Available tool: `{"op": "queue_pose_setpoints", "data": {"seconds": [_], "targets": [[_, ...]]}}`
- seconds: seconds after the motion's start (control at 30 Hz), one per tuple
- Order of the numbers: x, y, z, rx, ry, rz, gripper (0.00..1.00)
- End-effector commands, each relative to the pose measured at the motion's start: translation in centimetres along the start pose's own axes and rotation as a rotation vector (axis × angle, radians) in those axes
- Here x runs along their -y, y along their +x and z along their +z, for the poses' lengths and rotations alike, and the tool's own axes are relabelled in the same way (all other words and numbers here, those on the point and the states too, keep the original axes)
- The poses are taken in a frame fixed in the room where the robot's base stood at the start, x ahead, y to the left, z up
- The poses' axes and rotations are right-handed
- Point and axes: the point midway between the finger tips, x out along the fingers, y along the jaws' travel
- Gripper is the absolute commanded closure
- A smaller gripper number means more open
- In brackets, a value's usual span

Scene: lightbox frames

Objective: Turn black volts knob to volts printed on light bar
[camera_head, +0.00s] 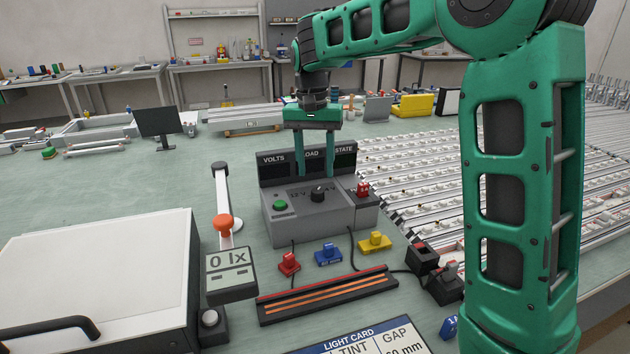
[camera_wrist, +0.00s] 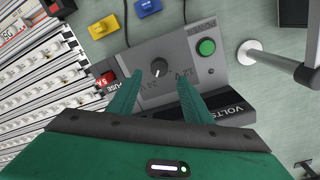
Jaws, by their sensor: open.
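The black volts knob (camera_head: 318,194) sits on top of the grey power box (camera_head: 300,222), between a green button (camera_head: 280,205) and a red fuse (camera_head: 362,189). In the wrist view the knob (camera_wrist: 159,67) has a white pointer mark, with "24 V" and "12 V" printed near it. My gripper (camera_head: 315,172) is above and behind the knob, pointing down. Its green fingers (camera_wrist: 153,95) are apart, with nothing between them, and do not touch the knob. The light bar (camera_head: 327,294) lies in front of the box; I cannot read any volts on it.
A display panel labelled VOLTS, LOAD, STATE (camera_head: 306,162) stands behind the knob, partly hidden by my fingers. Red (camera_head: 289,263), blue (camera_head: 328,254) and yellow (camera_head: 374,242) pieces lie in front. A lux meter (camera_head: 229,272) reads 0 lx. A white box (camera_head: 95,275) is at left.

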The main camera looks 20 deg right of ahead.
Motion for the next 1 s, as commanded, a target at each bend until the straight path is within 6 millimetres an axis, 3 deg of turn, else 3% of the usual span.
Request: {"op": "queue_pose_setpoints", "data": {"seconds": [0.1, 0.33, 1.0], "targets": [[0.1, -2.2, -0.1, -0.003, -0.001, -0.002, 0.55], [0.1, -4.7, -0.1, -0.001, 0.001, 0.0, 0.55], [0.0, -5.1, -0.1, -0.001, 0.001, 0.0, 0.55]]}}
